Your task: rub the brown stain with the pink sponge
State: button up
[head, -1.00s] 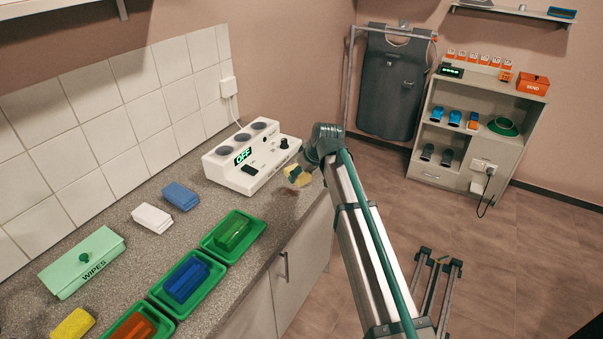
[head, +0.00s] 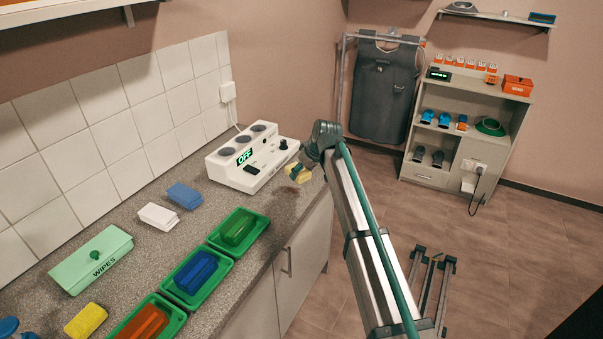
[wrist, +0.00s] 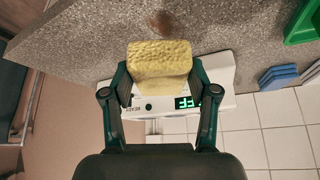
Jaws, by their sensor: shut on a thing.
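My gripper (wrist: 159,82) is shut on a yellow sponge (wrist: 159,58), one finger on each side of it. In the head view the same yellow sponge (head: 297,173) hangs in the gripper near the counter's right edge, by the white device. A brown stain (wrist: 163,22) shows on the grey speckled counter in the wrist view, beyond the sponge and apart from it in the picture. The sponge's height above the counter is hard to tell. I see no pink sponge in either view.
The white device (head: 250,158) with an OFF display stands behind the gripper. Green trays (head: 213,289) with coloured blocks line the counter's front.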

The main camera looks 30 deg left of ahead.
aim_at(299, 193)
jog(key=shift+w+f, duration=0.1)
jog(key=shift+f, duration=0.85)
jog(key=shift+f+b, duration=1.1)
jog(key=shift+f, duration=1.15)
jog(key=shift+a+f, duration=0.25)
jog(key=shift+a, duration=0.25)
jog(key=shift+a+f, duration=0.2)
jog(key=shift+a, duration=0.25)
jog(key=shift+c, duration=0.5)
jog(key=shift+s+a+r, duration=0.1)
jog(key=shift+s+a, duration=0.1)
jog(key=shift+a, duration=0.9)
jog(key=shift+s+a, duration=0.2)
jog(key=shift+a, duration=1.7)
jog(key=shift+w+d, duration=0.2)
jog(key=shift+d, duration=1.8)
jog(key=shift+w+d, duration=0.15)
jog(key=shift+d, duration=1.8)
jog(key=shift+w+d+r, duration=0.1)
jog(key=shift+r+p, duration=1.45)
jog(key=shift+r, duration=2.4)
